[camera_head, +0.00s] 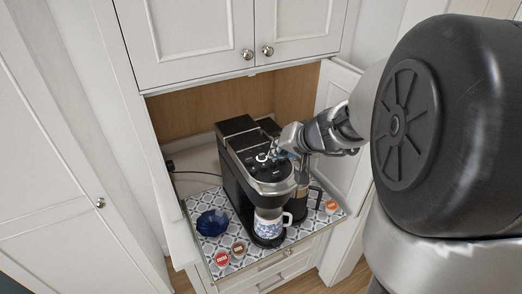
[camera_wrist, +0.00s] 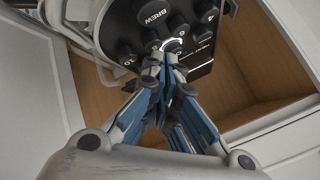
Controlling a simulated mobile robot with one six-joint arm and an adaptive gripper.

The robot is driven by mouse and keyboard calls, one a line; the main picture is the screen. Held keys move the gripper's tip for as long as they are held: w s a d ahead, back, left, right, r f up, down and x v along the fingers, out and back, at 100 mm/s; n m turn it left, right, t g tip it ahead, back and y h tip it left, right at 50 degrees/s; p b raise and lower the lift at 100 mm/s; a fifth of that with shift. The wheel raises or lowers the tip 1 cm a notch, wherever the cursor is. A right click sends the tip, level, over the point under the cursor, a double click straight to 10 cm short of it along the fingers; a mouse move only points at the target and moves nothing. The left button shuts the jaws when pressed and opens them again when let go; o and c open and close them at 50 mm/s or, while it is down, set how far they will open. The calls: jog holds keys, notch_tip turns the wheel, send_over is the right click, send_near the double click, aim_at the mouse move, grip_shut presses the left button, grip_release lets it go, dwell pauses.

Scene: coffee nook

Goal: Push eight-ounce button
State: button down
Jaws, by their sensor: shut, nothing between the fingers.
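The black and silver coffee maker (camera_head: 240,170) stands on a patterned pull-out mat, with its control panel on top. In the wrist view the panel (camera_wrist: 140,22) shows a BREW label, several dark round size buttons and a white lit ring (camera_wrist: 173,43). The size labels include 4, 6 and 10; the eight-ounce button looks to be by the ring, but its label is hard to read. My gripper (camera_wrist: 172,60) is shut and empty, its fingertips just at the lit ring. Contact with a button cannot be told. In the head view my gripper (camera_head: 279,151) is over the panel.
A blue-and-white mug (camera_head: 267,223) stands under the spout. A glass carafe (camera_head: 298,203) is to its right. A dark blue bowl (camera_head: 212,222) and coffee pods (camera_head: 222,258) lie on the patterned mat (camera_head: 205,197). Cabinet doors (camera_head: 225,30) hang above.

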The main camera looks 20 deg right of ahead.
jog(key=shift+f+b, duration=0.85)
jog(key=shift+b, duration=0.15)
dwell(0.7)
jog(key=shift+s+a+f, duration=0.1)
jog(key=shift+s+f, duration=0.1)
jog(key=shift+f, duration=0.2)
dwell(0.6)
jog(key=shift+r, duration=0.15)
jog(key=shift+w+r+p, duration=0.2)
jog(key=shift+r+p, duration=0.5)
jog(key=shift+r, duration=0.65)
jog(key=shift+r+p, duration=1.8)
jog(key=shift+r, duration=0.8)
